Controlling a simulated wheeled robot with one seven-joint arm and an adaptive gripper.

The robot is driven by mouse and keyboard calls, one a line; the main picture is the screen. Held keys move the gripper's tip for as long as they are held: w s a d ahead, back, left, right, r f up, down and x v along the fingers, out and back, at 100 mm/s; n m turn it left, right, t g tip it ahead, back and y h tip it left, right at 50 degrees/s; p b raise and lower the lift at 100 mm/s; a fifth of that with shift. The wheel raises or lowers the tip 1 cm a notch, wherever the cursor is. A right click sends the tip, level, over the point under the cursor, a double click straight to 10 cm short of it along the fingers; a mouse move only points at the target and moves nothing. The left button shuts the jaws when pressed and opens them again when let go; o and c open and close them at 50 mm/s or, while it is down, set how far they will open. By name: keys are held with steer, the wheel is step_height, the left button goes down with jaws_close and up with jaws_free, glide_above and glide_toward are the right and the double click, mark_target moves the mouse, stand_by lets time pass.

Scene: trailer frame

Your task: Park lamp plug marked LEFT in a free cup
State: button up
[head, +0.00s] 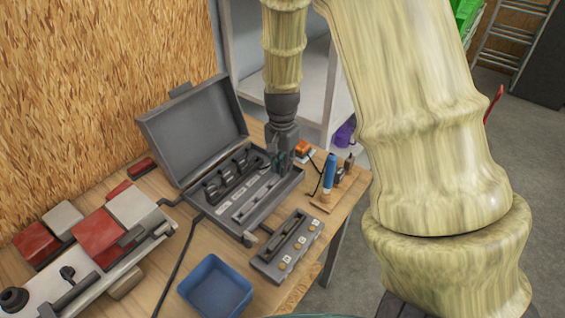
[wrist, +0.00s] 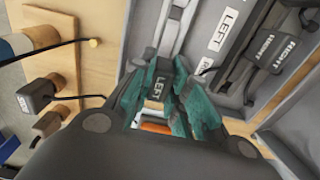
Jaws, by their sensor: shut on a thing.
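My gripper (head: 279,163) is low over the right end of the open grey case (head: 247,225). In the wrist view its teal fingers (wrist: 168,80) are closed around a dark plug marked LEFT (wrist: 156,90). Whether this plug is clear of the surface below I cannot tell. A dark plug marked RIGHT (wrist: 275,50) lies in a grey compartment beside it, and a LEFT label (wrist: 229,31) is on the grey part nearby. No cup can be made out clearly as free.
A blue bin (head: 216,288) is at the front. A wooden stand (head: 326,203) with a blue-handled tool (head: 329,172) is at right. Lamp parts with red lenses (head: 98,236) lie left.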

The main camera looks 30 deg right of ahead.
steer(key=shift+f, duration=0.3)
steer(key=o, duration=1.3)
steer(key=shift+r+p, duration=3.25)
steer(key=shift+r, duration=0.3)
steer(key=shift+d, duration=0.1)
